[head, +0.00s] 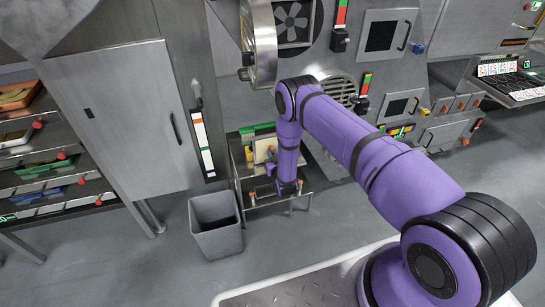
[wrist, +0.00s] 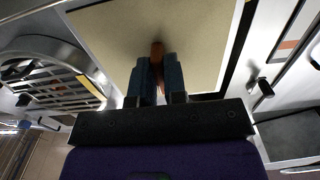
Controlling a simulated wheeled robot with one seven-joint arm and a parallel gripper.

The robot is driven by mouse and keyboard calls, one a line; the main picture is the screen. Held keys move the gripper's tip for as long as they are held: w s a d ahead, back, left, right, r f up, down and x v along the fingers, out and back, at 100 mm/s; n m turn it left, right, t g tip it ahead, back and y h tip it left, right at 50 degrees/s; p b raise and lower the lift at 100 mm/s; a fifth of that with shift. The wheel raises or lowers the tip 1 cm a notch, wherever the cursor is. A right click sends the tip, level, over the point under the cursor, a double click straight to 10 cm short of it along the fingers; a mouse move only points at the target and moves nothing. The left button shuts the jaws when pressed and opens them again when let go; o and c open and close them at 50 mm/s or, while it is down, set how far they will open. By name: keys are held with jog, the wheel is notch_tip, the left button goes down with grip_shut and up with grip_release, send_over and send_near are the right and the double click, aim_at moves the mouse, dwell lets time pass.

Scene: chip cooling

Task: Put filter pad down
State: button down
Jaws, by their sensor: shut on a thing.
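The filter pad (wrist: 205,38) is a flat beige sheet with a dark edge, filling the top middle of the wrist view. An orange-brown tab (wrist: 157,52) stands at its near side. My gripper (wrist: 158,72) has its teal fingers closed on this tab. In the head view, a small beige panel, seemingly the pad (head: 262,150), shows beside my purple forearm, above a low metal stand (head: 258,198). The fingers are too small there to make out clearly. I cannot tell whether the pad touches the stand.
A grey open bin (head: 215,226) stands on the floor left of the stand. A rack with several trays (head: 40,160) is at the far left. A tall grey cabinet (head: 125,115) and a machine wall with a fan (head: 292,22) stand behind. A round slotted grille (wrist: 55,85) is left in the wrist view.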

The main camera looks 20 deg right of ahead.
jog(key=shift+f, duration=0.3)
jog(key=c, duration=1.2)
grip_release()
jog(key=shift+o, duration=0.2)
